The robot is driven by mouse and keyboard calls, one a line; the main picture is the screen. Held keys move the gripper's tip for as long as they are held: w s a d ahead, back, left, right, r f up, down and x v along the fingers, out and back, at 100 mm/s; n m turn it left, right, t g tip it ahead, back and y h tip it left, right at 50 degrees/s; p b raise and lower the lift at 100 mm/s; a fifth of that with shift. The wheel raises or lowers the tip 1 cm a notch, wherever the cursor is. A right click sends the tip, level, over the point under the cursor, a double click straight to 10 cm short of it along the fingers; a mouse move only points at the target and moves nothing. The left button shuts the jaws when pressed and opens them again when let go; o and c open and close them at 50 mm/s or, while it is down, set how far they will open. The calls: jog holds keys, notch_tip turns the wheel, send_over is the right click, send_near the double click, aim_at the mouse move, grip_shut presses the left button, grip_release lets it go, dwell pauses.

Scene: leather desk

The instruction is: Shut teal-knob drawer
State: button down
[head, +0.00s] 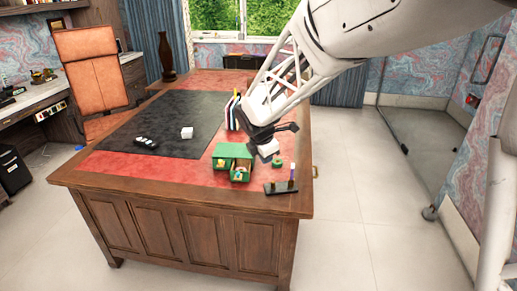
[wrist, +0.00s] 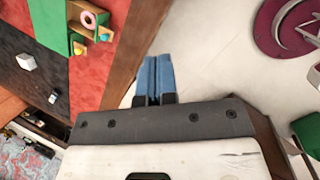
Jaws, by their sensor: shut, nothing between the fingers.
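A small green drawer box (head: 232,152) stands on the desk near its front right part. One drawer (head: 240,177) on its right side is pulled out, and small items show inside it. The box is also at the upper left of the wrist view (wrist: 78,10), where a pink ring and a pale piece lie in the open drawer.
A green ring (head: 277,162) and a dark pen stand (head: 281,188) are right of the box. Upright books (head: 232,113) stand behind it. A white cube (head: 187,132) and a dark gadget (head: 146,142) lie on the black mat (head: 170,115). The red leather in front is clear.

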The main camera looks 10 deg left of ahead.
jog(key=w+a+f+n, duration=0.2)
jog(key=a+f+n, duration=0.2)
jog(key=a, duration=0.3)
jog(key=w+a+f+n, duration=0.3)
jog(key=a+f+n, duration=0.1)
jog(key=a, duration=0.4)
jog(key=shift+w+a+f+t, duration=0.2)
jog(key=shift+w+f+t, duration=0.15)
jog(key=shift+f, duration=0.35)
jog(key=shift+f, duration=0.15)
send_near(237, 179)
jog(key=f, duration=0.1)
jog(key=s+f, duration=0.1)
jog(key=f, duration=0.3)
jog(key=shift+s, duration=0.4)
jog(key=shift+w+d+f, duration=0.1)
jog(key=shift+w+d, duration=0.05)
jog(key=shift+w, duration=0.8)
jog(key=shift+w+d, duration=0.2)
jog(key=shift+w, duration=0.85)
